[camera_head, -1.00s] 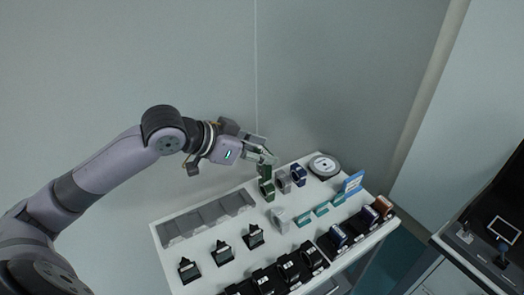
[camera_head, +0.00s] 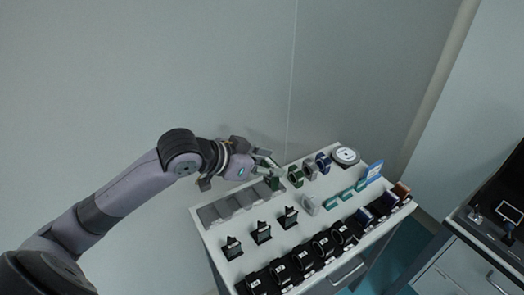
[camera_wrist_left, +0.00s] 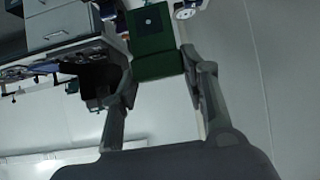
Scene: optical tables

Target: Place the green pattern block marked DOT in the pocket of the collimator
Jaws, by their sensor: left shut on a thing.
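My left gripper (camera_head: 271,174) is shut on a green block (camera_head: 274,183) near the right end of the grey tray in the head view. In the left wrist view the green block (camera_wrist_left: 153,40) sits between the fingertips of the left gripper (camera_wrist_left: 160,66). One face carries a small dark square with a pale dot. In the head view I cannot tell whether the block is clear of the cart top. My right gripper is not in view. I cannot make out the collimator for certain in either view.
The white cart top (camera_head: 285,240) holds a grey compartment tray (camera_head: 232,207), a green ring mount (camera_head: 296,177), a round white-topped device (camera_head: 345,156), several black holders and teal blocks. A dark bench (camera_head: 500,225) with small equipment stands at the right, across a gap.

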